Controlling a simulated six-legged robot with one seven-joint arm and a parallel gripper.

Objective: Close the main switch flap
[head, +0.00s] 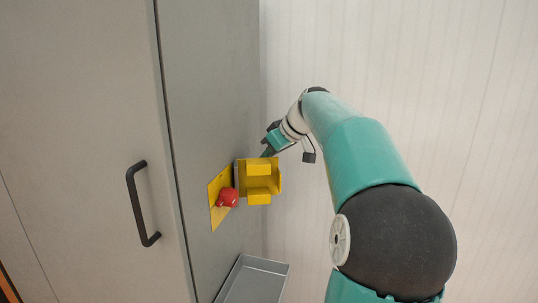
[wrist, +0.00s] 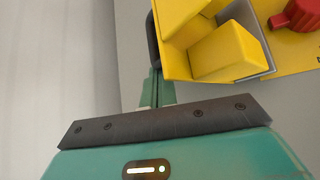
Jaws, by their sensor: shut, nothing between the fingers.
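The main switch is a red knob (head: 228,198) on a yellow plate (head: 218,211) on the grey cabinet side. Its yellow flap (head: 262,198) stands open, jutting out to the right of the knob. In the wrist view the flap (wrist: 228,54) fills the top middle, and the red knob (wrist: 298,14) is at the top right. My gripper (head: 266,153) is at the flap's far upper edge, partly hidden by it in the head view. In the wrist view its closed fingers (wrist: 157,88) are just left of the flap; I cannot tell whether they touch it.
The cabinet door with a black handle (head: 138,203) is at the left. A grey tray (head: 262,270) sticks out below the switch. A pale ribbed wall (head: 440,80) stands behind my arm. The space right of the flap is free.

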